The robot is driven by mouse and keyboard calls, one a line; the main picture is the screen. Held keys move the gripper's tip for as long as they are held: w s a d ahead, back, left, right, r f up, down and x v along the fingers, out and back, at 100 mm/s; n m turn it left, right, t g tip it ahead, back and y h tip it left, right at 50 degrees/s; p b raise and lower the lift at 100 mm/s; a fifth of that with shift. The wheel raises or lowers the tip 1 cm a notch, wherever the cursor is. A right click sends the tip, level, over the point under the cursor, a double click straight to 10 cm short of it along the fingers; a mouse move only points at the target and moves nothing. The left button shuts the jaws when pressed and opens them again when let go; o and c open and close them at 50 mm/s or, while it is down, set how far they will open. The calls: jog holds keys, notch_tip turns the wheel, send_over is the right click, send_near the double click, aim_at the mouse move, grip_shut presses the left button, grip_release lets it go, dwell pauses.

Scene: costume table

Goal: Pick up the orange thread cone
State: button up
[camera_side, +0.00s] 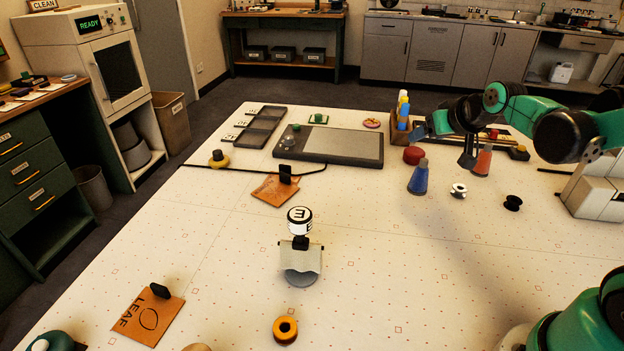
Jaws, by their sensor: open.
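The orange thread cone (483,160) stands upright toward the back right of the table, with a pale grey tip. A blue thread cone (419,178) stands to its left and nearer the camera. A dark cone-like shape (467,157) shows just left of the orange cone, under my arm. My gripper (419,131) is open at the end of the arm, above the table and left of the orange cone. It appears apart from the cone, but its fingers are small and hard to separate.
A red round object (413,155) lies beside the blue cone. A white spool (458,190) and black spool (513,202) lie in front. A bottle holder (399,130) stands near my gripper. A grey tablet (330,145) lies left.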

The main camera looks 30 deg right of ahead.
aim_at(490, 146)
jog(key=s+d+f+m+h, duration=0.1)
jog(key=d+f+h, duration=0.1)
jog(key=d, duration=0.5)
jog(key=s+d+f+m+h, duration=0.1)
jog(key=d+f+m, duration=0.1)
jog(key=d, duration=0.4)
jog(key=s+d+f+m+h, duration=0.1)
jog(key=d+f+m+h, duration=0.1)
jog(key=d, duration=0.5)
jog(key=shift+s+d+f+h, duration=0.3)
jog(key=shift+s+f, duration=0.1)
jog(key=shift+f, duration=0.15)
jog(key=shift+x, duration=2.7)
grip_shut()
